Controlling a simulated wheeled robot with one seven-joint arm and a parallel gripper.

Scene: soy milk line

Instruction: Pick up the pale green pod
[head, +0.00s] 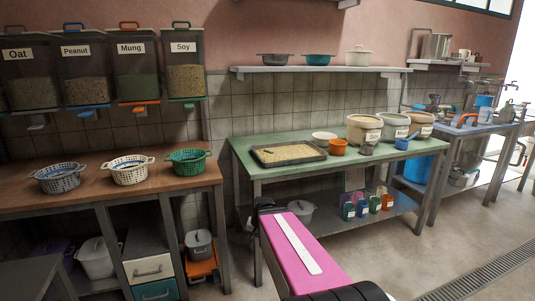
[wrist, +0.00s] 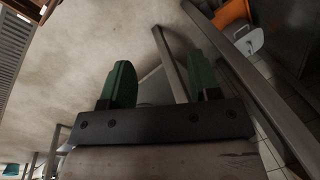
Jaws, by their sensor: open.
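I cannot make out a pale green pod for certain. In the head view, a shallow dark tray (head: 290,164) of pale beans lies on the green table. A small dark greenish thing (head: 268,153) shows on the beans at its left; it is too small to identify. My gripper's two green fingers stand apart in the wrist view (wrist: 162,82), open with nothing between them. They are over floor and table legs, away from the tray. In the head view my pink arm reaches toward the front of the green table, and the fingers cannot be made out there.
On the green table (head: 240,146) stand an orange bowl (head: 339,147), a white bowl (head: 324,137) and several labelled tubs (head: 364,130). A wooden counter (head: 85,195) with several baskets stands at left. The lower shelf holds small coloured containers (head: 362,205). Floor is clear at right.

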